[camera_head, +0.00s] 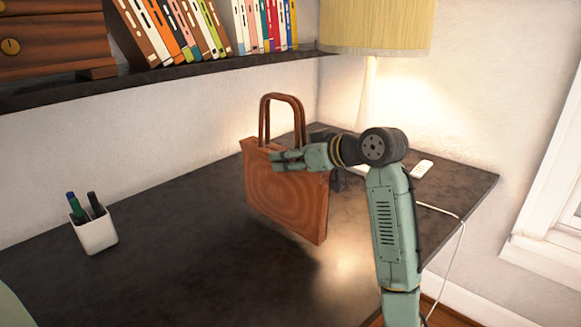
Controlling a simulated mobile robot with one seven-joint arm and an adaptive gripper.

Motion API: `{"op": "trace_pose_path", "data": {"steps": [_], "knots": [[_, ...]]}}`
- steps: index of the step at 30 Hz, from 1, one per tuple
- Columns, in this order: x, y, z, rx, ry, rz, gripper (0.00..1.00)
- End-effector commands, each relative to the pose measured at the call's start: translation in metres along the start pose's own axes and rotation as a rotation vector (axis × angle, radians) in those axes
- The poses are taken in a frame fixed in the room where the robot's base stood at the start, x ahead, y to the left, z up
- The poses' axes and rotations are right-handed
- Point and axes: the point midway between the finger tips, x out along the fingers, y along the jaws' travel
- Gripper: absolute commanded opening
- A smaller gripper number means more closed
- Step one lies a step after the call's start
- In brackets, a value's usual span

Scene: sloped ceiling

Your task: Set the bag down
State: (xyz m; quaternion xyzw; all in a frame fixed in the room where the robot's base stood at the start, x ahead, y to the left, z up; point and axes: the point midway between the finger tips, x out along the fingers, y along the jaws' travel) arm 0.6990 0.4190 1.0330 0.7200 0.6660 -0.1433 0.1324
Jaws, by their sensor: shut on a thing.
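The bag (285,200) is brown with two looped handles on top and hangs upright, slightly tilted, over the dark desk. A shadow on the desktop below it suggests that its bottom is clear of the surface. My gripper (277,161) is at the bag's upper edge, below the handles, and is shut on the bag. The gripper covers part of the bag's top, so the exact contact of the fingers is hard to see.
The dark desk (180,270) has free room in front and left of the bag. A white pen cup (96,233) stands at left. A lamp (375,30) and a white remote (422,168) are behind my arm. A bookshelf (190,72) overhangs the back.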

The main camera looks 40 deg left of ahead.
Motion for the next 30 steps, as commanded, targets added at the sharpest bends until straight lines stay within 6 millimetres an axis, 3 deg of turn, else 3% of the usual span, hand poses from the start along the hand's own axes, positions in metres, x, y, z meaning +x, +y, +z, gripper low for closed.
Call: {"op": "trace_pose_path", "data": {"steps": [2,15,26,27,30], "knots": [[0.0,0.005,-0.004,-0.001,0.005,0.002,0.0],[0.013,0.005,0.029,-0.001,0.004,0.002,0.0],[0.015,0.005,0.032,-0.002,0.005,0.002,0.0],[0.016,0.005,0.035,0.0,-0.001,0.001,0.42],[0.016,0.005,0.034,0.001,-0.001,0.001,0.49]]}}
